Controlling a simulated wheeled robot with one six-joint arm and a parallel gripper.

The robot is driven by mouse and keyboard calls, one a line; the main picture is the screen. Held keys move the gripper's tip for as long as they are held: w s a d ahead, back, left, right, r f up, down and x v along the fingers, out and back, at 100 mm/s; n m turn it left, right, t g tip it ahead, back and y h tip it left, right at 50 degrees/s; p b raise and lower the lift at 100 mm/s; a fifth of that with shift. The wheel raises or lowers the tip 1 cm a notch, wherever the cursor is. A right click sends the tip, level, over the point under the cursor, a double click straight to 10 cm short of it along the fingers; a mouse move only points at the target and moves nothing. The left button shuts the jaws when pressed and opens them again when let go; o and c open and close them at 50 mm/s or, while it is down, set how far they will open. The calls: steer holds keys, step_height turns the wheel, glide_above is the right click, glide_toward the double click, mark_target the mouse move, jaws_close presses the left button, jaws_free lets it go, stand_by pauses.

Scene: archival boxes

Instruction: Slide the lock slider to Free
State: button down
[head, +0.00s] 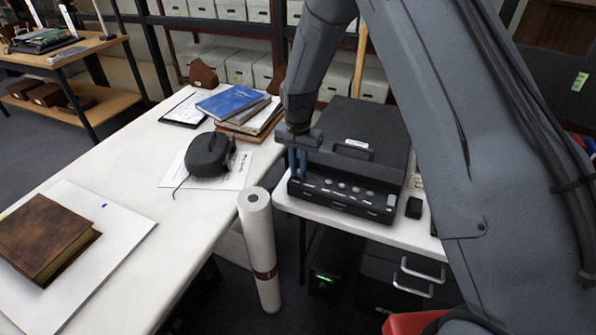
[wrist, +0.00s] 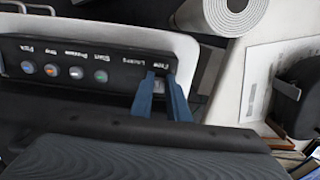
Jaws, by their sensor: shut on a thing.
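The lock slider (wrist: 160,86) is a small pale tab at one end of the dark panel (wrist: 70,66) in the wrist view. The blue fingers of my gripper (wrist: 162,100) are closed around it, one on each side. The upside-down labels "Locked" and "Free" sit just above it in that picture. The slider appears nearer the "Free" label, but the fingers partly hide its track, so its exact position is unclear. In the head view my gripper (head: 298,162) is at the left end of the front panel of the black machine (head: 350,150), and the slider is hidden there.
Several round buttons (wrist: 75,73) line the panel beside the slider. The machine stands on a white table (head: 330,213). A rolled paper tube (head: 258,240) stands close to its left. A long white table (head: 130,180) holds books and a dark rounded object (head: 208,152).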

mark_target(297, 173)
steer(key=c, duration=1.7)
jaws_free()
steer(key=shift+w+a, duration=0.1)
steer(key=shift+r+b, duration=1.1)
steer(key=shift+r, duration=2.85)
steer(key=s+d+r+n, duration=0.1)
steer(key=s+d+r, duration=0.1)
steer(key=s+d, duration=0.3)
steer(key=s+d+r+n, duration=0.1)
steer(key=s+d, duration=0.5)
steer(key=s, duration=0.6)
steer(key=s+d+r+n+t, duration=0.1)
steer(key=s+d+r+n, duration=0.1)
steer(key=s+d, duration=0.4)
steer(key=shift+s+r+n, duration=0.15)
steer(key=shift+s+n, duration=0.1)
steer(key=shift+s, duration=0.4)
steer(key=shift+s+r+n, duration=0.15)
steer(key=shift+s+n, duration=0.1)
steer(key=shift+s, duration=0.35)
